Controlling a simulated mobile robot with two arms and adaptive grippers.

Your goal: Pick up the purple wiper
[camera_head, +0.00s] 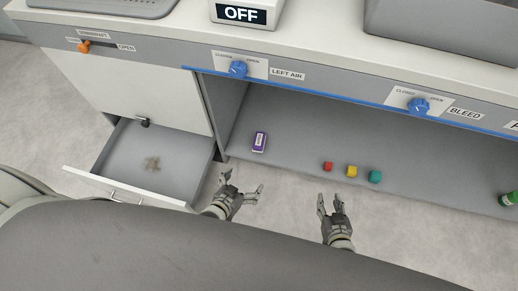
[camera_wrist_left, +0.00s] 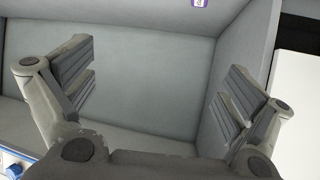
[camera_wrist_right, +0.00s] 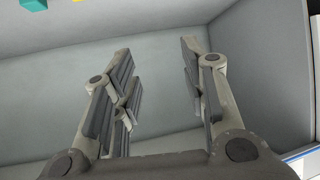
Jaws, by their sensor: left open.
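The purple wiper (camera_head: 259,142) is a small block with a white label. It stands on the grey shelf floor inside the bench's open bay, near the bay's left wall. A sliver of it shows at the top edge of the left wrist view (camera_wrist_left: 199,3). My left gripper (camera_head: 241,183) is open and empty, in front of the bay and below and left of the wiper in the head view. Its fingers are spread wide in the left wrist view (camera_wrist_left: 160,85). My right gripper (camera_head: 331,203) is open and empty in front of the bay, below the coloured blocks (camera_wrist_right: 155,75).
Red (camera_head: 328,166), yellow (camera_head: 352,171) and teal (camera_head: 375,176) blocks sit on the shelf right of the wiper. A green item (camera_head: 508,199) is at far right. An open drawer (camera_head: 180,188) with small debris stands left of the bay. Blue knobs (camera_head: 238,69) line the panel above.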

